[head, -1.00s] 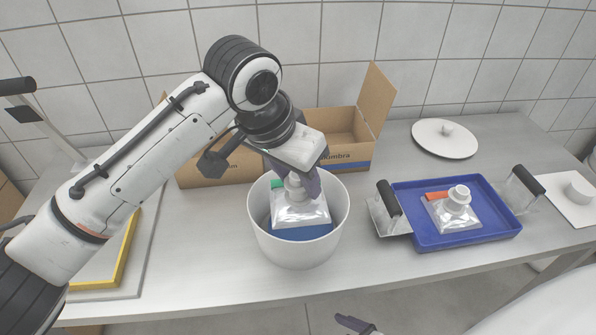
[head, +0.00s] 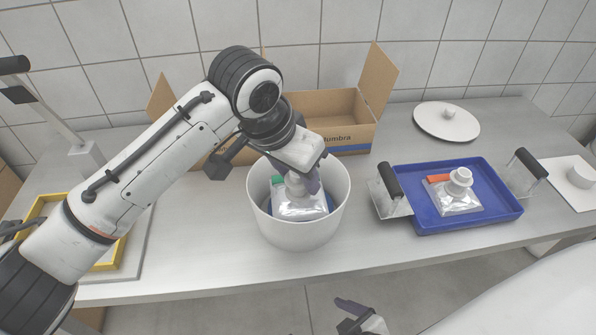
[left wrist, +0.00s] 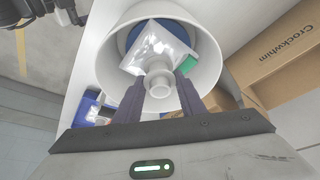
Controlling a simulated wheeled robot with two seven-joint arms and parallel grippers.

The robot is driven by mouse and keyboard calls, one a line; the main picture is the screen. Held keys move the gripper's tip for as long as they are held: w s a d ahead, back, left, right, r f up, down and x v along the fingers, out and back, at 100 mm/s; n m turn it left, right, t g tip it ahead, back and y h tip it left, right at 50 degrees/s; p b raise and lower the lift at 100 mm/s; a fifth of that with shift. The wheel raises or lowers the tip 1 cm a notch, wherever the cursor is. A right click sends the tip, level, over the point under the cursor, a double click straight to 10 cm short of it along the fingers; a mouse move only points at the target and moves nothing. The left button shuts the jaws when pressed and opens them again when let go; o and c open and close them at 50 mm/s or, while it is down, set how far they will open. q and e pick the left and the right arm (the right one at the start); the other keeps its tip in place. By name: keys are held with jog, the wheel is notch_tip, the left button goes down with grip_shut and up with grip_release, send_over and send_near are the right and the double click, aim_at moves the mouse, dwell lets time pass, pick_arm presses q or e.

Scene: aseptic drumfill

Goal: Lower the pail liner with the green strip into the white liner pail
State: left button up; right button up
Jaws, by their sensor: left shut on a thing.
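The silver pail liner with the green strip (head: 300,203) is inside the mouth of the white liner pail (head: 293,236), below the rim. My left gripper (head: 298,182) is shut on the liner's white spout and reaches down into the pail. In the left wrist view the liner (left wrist: 158,47) lies over a blue surface inside the pail (left wrist: 208,65), and the green strip shows beside the spout. I cannot tell whether the liner touches the pail's bottom. My right gripper (head: 357,312) shows only in part at the bottom edge, apart from everything.
A blue tray (head: 425,215) to the right holds a silver liner with an orange strip (head: 455,196). A round white lid (head: 446,121) lies behind it. An open cardboard box (head: 345,110) stands close behind the pail. A yellow frame (head: 107,262) is at the left.

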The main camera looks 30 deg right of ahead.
aim_at(294, 183)
pick_arm(q)
jog(key=shift+f+b, duration=0.5)
jog(key=shift+f, duration=1.3)
dwell(1.0)
jog(key=o, duration=1.1)
jog(key=v, duration=1)
jog(key=shift+s+r, duration=0.1)
jog(key=shift+s, duration=0.05)
